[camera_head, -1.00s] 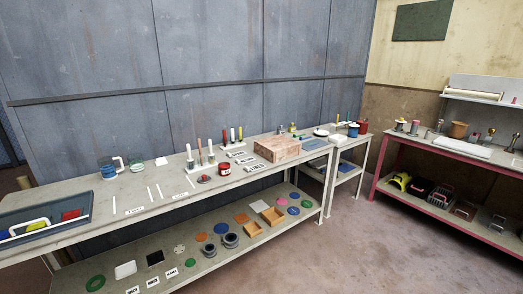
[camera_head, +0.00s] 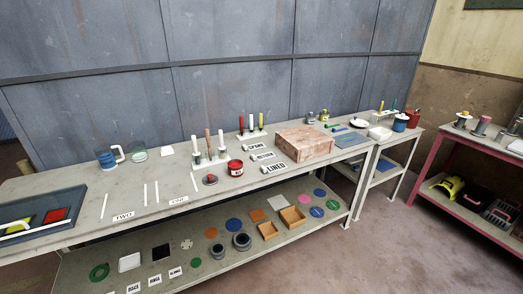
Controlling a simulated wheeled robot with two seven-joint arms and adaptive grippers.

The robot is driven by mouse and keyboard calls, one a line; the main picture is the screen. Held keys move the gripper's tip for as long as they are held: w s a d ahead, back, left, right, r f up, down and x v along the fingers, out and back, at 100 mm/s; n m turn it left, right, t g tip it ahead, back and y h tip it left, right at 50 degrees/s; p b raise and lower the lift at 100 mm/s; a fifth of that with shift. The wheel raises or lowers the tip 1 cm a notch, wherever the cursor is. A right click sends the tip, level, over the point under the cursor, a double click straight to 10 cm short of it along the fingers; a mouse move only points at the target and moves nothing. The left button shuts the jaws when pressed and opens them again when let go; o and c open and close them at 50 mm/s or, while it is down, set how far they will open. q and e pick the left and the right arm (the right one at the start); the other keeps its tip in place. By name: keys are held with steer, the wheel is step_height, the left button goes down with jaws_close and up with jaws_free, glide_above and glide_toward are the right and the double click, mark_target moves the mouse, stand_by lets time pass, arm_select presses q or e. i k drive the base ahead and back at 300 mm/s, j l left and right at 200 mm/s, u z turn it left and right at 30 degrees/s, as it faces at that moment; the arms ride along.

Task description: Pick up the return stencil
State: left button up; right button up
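The return stencil (camera_head: 263,156) is a small white plate with dark lettering. It lies on the upper top of the long grey workbench (camera_head: 100,186), in the middle of a short column of similar plates. A plate (camera_head: 254,147) with small, hard-to-read lettering lies just behind it. The "LINED" plate (camera_head: 275,167) lies just in front of it. Neither of my grippers is in view.
The lower shelf (camera_head: 110,252) holds discs, rings and wooden boxes.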

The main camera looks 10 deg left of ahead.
mark_target(266, 156)
steer(key=i+l+u, duration=0.35)
steer(key=i, duration=0.25)
steer(key=i+l+u, duration=0.3)
steer(key=i+l, duration=0.2)
steer(key=l, duration=0.15)
